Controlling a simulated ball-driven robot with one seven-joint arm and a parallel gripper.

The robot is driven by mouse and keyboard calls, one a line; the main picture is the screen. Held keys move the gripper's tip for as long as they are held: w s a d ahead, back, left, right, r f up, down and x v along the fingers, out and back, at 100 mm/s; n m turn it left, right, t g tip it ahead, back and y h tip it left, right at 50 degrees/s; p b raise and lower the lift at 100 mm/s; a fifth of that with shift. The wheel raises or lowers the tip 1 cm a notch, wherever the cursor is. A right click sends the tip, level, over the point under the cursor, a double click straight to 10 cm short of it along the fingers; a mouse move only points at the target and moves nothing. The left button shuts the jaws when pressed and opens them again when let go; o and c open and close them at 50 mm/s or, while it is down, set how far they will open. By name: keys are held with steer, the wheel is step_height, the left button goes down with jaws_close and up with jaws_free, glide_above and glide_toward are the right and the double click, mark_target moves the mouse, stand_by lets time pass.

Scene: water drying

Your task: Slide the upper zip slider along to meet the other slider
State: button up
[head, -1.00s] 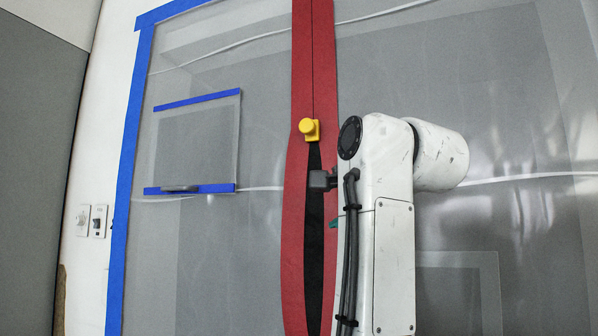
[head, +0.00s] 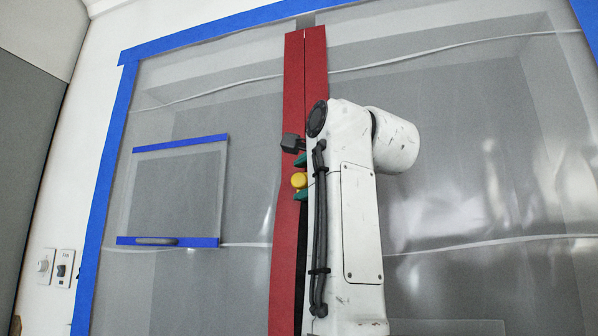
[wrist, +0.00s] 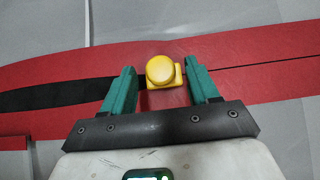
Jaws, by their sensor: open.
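The yellow zip slider (head: 299,181) sits on the red zip strip (head: 305,70); the zip is closed above it and a dark gap shows below. It also shows in the wrist view (wrist: 161,72), with the dark gap (wrist: 60,97) to its left. My gripper (head: 301,178) is open, its green fingers on either side of the slider, one above and one below. In the wrist view my gripper (wrist: 157,70) leaves a gap to the left finger; the right finger is very close to the slider's base, contact unclear. No second slider is visible.
The zip runs down a translucent plastic sheet (head: 450,120) edged with blue tape (head: 110,160). A taped clear flap (head: 175,190) is at left, with wall switches (head: 56,267) beyond. My arm hides the lower right of the zip.

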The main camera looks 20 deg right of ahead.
steer(key=shift+w+a+p, duration=0.15)
steer(key=shift+w+p, duration=0.2)
steer(key=shift+w, duration=0.85)
steer(key=shift+c, duration=0.2)
steer(key=shift+f, duration=0.1)
jaws_close()
